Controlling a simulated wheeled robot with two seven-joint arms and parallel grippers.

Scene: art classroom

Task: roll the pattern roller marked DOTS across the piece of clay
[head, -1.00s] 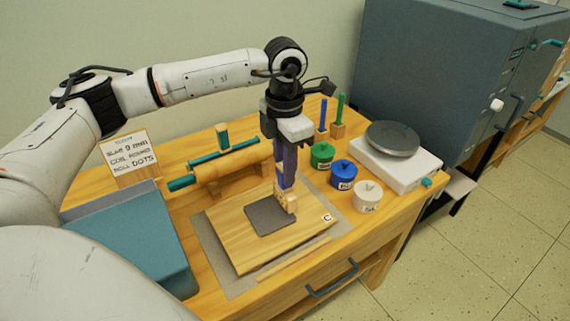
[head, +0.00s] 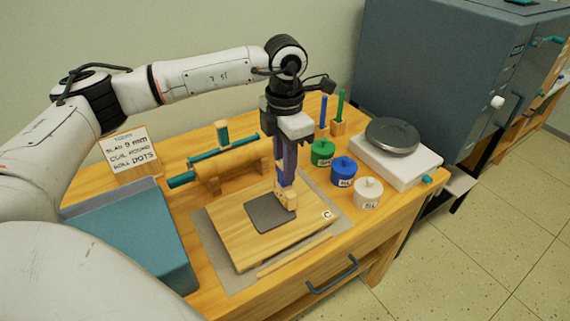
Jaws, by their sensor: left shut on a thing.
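The piece of clay (head: 268,214) is a flat dark grey slab on a wooden board (head: 239,243) marked C. My left gripper (head: 286,188) points down over the clay's right edge. It is shut on a small light wooden piece (head: 287,200), which looks like the pattern roller; its marking is too small to read. The piece is at the clay's right edge; I cannot tell whether it touches the clay. A sign (head: 129,149) at the back left reads "ROLL DOTS" on its last line. My right gripper is not in view.
A large rolling pin with teal handles (head: 231,167) rests on a stand behind the board. Green (head: 322,153), blue (head: 344,172) and white (head: 368,193) lidded jars and a scale (head: 410,163) stand right. A teal bin (head: 130,236) stands left. A thin wooden strip (head: 294,257) lies in front.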

